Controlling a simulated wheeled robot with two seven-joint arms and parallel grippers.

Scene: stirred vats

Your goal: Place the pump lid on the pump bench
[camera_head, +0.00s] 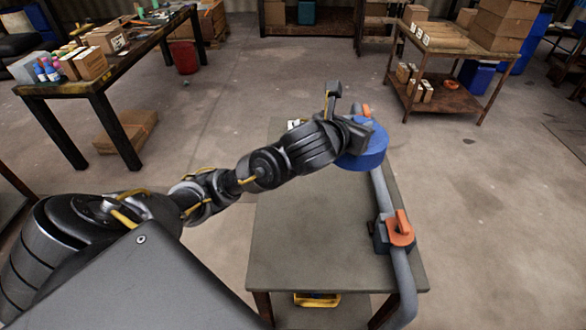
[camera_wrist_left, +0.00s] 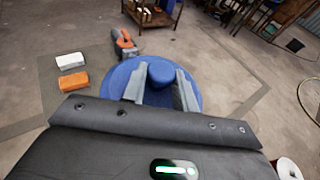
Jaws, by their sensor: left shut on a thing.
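The pump lid (camera_head: 369,148) is a round blue disc. In the left wrist view the lid (camera_wrist_left: 115,78) shows a raised blue knob between the fingers. My left gripper (camera_wrist_left: 160,88) is shut on that knob; in the head view the gripper (camera_head: 352,133) is partly hidden by its own wrist. The grey-topped pump bench (camera_head: 315,235) stands below and in front of me. The lid is over the bench's far right part and hides a stretch of the pipe there. I cannot tell whether it touches anything beneath. My right gripper is not in view.
A grey pipe (camera_head: 402,275) runs along the bench's right side, with an orange-handled valve (camera_head: 400,230). A cluttered workbench (camera_head: 110,68) stands at the left, and a wooden cart (camera_head: 455,45) with boxes at the back right. The bench's near top is clear.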

